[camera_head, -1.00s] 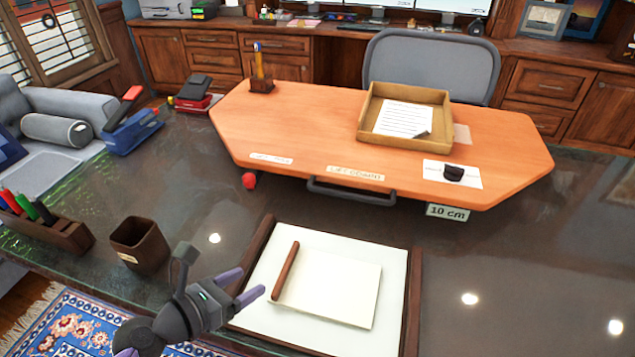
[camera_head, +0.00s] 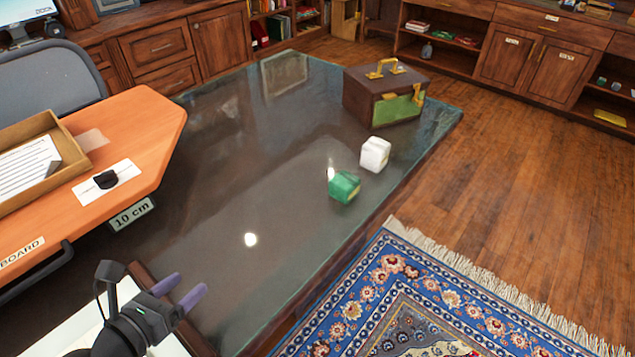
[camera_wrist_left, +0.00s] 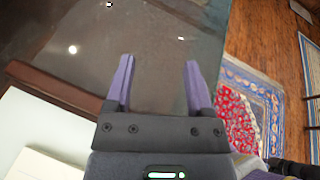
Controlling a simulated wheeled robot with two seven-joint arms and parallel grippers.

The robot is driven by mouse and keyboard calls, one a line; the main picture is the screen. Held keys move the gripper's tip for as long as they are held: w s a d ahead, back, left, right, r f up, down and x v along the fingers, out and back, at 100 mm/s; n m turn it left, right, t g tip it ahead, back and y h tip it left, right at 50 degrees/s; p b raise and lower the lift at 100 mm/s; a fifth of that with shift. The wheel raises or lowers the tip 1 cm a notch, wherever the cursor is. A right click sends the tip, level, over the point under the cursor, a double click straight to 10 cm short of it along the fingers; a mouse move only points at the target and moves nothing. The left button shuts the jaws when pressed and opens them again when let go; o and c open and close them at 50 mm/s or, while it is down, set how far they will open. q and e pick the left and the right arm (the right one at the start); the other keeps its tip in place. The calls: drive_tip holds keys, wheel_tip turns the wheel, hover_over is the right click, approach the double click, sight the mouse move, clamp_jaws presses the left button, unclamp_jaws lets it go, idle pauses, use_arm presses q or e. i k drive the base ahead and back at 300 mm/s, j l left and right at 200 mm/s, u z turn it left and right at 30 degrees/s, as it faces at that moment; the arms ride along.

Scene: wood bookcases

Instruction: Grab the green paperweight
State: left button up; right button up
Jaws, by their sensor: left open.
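The green paperweight (camera_head: 344,187) is a small faceted block on the dark glossy desk, near the desk's right edge in the head view. A similar white block (camera_head: 375,154) stands just behind it, to its right. My left gripper (camera_head: 180,291) is at the lower left of the head view, over the desk's near part and well short of the paperweight. In the left wrist view my left gripper (camera_wrist_left: 156,80) has its two purple fingers apart with nothing between them. The green paperweight cannot be made out in the wrist view. My right gripper is not seen.
A brown box with a brass handle (camera_head: 384,98) stands at the desk's far right corner. An orange raised board (camera_head: 130,140) with a tray (camera_head: 62,130) occupies the left. The desk between gripper and paperweight is clear. A patterned rug (camera_head: 420,290) lies beside the desk.

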sight(344, 185)
drive_tip(key=z, duration=0.2)
drive_tip(key=i+l+u, duration=0.1)
drive_tip(key=i+l, duration=0.6)
drive_tip(key=i, duration=0.15)
